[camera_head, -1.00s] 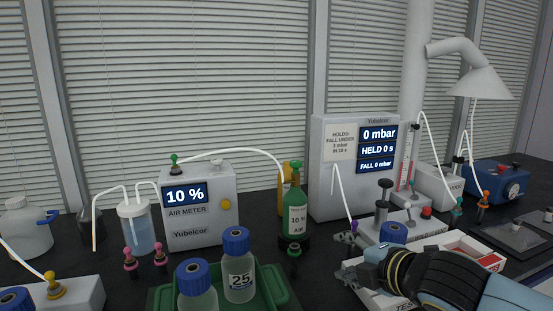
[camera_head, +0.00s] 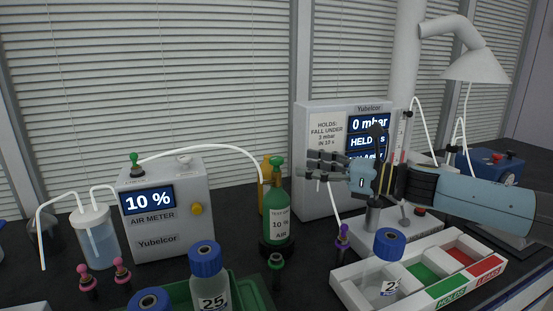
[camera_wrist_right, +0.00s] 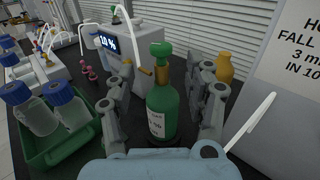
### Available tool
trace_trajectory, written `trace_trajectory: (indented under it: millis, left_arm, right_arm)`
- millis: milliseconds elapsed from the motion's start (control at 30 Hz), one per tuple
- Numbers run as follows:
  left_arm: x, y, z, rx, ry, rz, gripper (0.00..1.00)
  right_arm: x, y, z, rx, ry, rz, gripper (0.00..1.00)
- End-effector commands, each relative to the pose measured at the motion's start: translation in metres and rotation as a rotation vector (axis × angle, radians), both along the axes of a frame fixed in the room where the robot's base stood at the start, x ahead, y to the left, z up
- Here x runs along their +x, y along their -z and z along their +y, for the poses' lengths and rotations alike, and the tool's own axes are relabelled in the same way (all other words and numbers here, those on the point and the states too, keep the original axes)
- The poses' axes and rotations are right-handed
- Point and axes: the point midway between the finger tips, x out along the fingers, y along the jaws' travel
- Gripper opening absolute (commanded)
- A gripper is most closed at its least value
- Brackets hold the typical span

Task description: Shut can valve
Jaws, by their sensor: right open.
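The green can (camera_head: 276,220) stands upright on the dark bench, with a green valve knob (camera_head: 277,162) on its top and a white label reading 10 %. The can and its knob (camera_wrist_right: 160,50) also show in the right wrist view. My right gripper (camera_head: 312,168) is open and empty, to the right of the can at about knob height in the head view. In the right wrist view its fingers stand apart on both sides of the can in the picture, with no visible contact. My left gripper is not in view.
The air meter (camera_head: 165,215) reads 10 %; its white tube runs towards the can. A yellow can (camera_head: 265,196) stands behind. The pressure box (camera_head: 312,190) stands right. A blue-capped bottle (camera_head: 389,245) stands in the white tray (camera_head: 345,290). A green rack (camera_head: 250,292) is in front.

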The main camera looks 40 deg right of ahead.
Motion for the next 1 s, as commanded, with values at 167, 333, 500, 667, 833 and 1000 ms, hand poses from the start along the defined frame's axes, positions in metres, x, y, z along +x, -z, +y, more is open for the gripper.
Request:
trace_trajectory:
  millis: [167, 333, 500, 667, 833, 1000]
  left_arm:
    - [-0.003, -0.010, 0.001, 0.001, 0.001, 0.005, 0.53]
    - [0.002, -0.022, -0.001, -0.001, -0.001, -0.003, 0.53]
    - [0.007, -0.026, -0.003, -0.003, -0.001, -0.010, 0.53]
    - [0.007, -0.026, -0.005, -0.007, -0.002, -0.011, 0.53]
    - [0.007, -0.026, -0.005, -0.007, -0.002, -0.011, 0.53]
    - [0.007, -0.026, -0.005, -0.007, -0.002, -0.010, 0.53]
  right_arm:
    - [0.030, -0.004, 0.017, 0.007, 0.003, -0.004, 0.53]
    - [0.056, -0.004, 0.032, 0.007, 0.003, -0.002, 0.53]
    - [0.070, -0.002, 0.040, 0.005, 0.003, 0.001, 0.53]
    - [0.073, 0.000, 0.042, 0.004, 0.002, 0.002, 0.53]
    - [0.073, 0.000, 0.042, 0.004, 0.002, 0.002, 0.53]
    - [0.073, 0.000, 0.042, 0.003, 0.002, 0.002, 0.31]
